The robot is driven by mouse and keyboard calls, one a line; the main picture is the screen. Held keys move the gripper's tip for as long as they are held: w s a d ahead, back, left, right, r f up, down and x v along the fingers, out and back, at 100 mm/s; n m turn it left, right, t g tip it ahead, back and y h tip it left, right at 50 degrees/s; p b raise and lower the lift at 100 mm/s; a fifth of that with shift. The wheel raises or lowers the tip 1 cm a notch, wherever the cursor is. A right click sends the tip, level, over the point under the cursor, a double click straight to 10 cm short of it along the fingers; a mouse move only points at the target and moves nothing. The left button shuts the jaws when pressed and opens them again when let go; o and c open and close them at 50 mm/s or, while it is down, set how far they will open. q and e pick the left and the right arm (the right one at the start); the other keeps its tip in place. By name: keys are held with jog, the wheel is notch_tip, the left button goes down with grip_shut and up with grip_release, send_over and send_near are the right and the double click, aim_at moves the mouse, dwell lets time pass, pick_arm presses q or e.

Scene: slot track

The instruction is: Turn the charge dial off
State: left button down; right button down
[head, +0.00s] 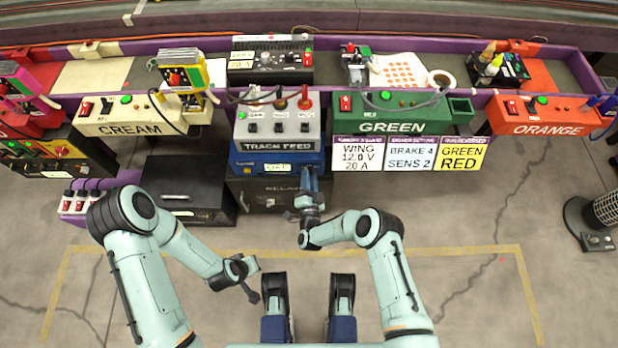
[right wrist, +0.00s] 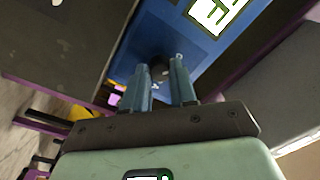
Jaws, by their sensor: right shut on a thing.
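The blue charger unit (head: 300,160) sits under the grey TRACK FEED box, with a small lit display (head: 278,168) on its front. The display also shows at the top of the right wrist view (right wrist: 216,12), too cut off to read. My right gripper (head: 313,176) reaches up to the right part of the blue front. In the right wrist view its two blue fingers (right wrist: 167,72) are closed around a small dark dial (right wrist: 160,70), mostly hidden between the tips. My left gripper (head: 246,283) hangs empty over the floor, away from the bench; its finger opening is unclear.
The TRACK FEED box (head: 277,128) with several switches stands directly above. A dark cabinet (head: 270,195) is below the blue unit, and a black case (head: 187,186) stands to its left. Label cards (head: 408,154) hang to the right. The floor in front is clear.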

pick_arm(q)
jog(key=shift+w+r, duration=0.2)
jog(key=shift+r, duration=0.05)
pick_arm(e)
jog(key=shift+d+n, duration=0.1)
jog(key=shift+n, duration=0.6)
jog(key=c, duration=0.9)
grip_release()
